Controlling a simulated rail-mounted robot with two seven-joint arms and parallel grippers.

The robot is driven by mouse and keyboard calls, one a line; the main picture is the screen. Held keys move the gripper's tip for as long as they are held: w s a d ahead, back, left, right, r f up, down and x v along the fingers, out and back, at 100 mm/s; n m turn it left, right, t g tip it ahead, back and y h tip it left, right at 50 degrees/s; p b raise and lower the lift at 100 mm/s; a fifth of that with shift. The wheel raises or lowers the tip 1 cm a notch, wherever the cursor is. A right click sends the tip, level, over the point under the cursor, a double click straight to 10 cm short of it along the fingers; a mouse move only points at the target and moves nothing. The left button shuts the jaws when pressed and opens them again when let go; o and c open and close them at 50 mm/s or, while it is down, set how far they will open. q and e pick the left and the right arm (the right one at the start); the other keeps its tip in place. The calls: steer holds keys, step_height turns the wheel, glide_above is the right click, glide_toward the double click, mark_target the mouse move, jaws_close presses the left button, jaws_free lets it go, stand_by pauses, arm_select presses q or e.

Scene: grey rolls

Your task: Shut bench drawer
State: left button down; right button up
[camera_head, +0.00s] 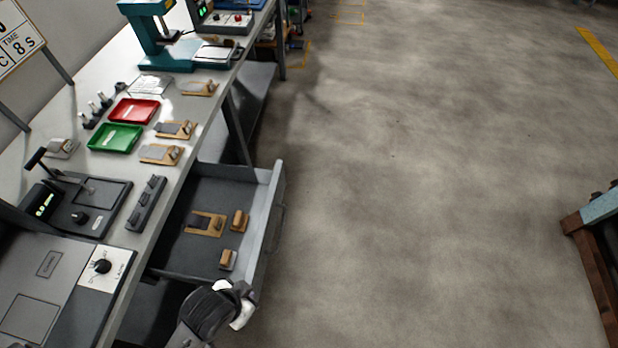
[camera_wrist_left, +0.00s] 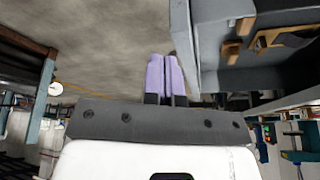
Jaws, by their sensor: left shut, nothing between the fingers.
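The bench drawer (camera_head: 276,215) is grey and stands pulled out from under the bench, its front panel and handle (camera_head: 281,228) facing the aisle. Several brown and grey pieces lie inside it. My left gripper (camera_head: 243,303) is at the drawer's near front corner in the head view; its fingers are hard to make out there. In the left wrist view the two purple fingers (camera_wrist_left: 165,75) are shut together and empty. The drawer (camera_wrist_left: 186,42) is just to their right; I cannot tell whether they touch it. My right gripper is not in view.
The bench top (camera_head: 172,170) above the drawer holds a red tray (camera_head: 134,111), a green tray (camera_head: 115,138), sanding-block-like pieces and a control panel (camera_head: 103,267). The concrete floor (camera_head: 420,180) to the right is clear. A brown-legged stand (camera_head: 590,270) is at the right edge.

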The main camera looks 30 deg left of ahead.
arm_select(q)
steer(key=w+r+n+t+b, duration=0.15)
steer(key=w+r, duration=0.45)
steer(key=w, duration=0.6)
steer(key=w+r+n+t+y+b, duration=0.15)
steer(key=w+r, duration=0.45)
steer(key=w, duration=0.6)
steer(key=w+r+t+b, duration=0.15)
steer(key=w+r, duration=0.35)
steer(key=w, duration=0.8)
steer(key=w+f+n+g+y, duration=0.1)
steer(key=w+f+g+y, duration=0.15)
steer(key=w+f, duration=0.4)
step_height(320, 180, down, 12)
steer(key=s+a+n+g+y, duration=0.2)
steer(key=s+g+y, duration=0.1)
steer(key=g, duration=0.1)
steer(key=w+a+f+n+b, duration=0.1)
steer(key=a+f+b, duration=0.3)
steer(key=a+f, duration=0.3)
steer(key=shift+a+f, duration=0.3)
steer(key=shift+a, duration=1.2)
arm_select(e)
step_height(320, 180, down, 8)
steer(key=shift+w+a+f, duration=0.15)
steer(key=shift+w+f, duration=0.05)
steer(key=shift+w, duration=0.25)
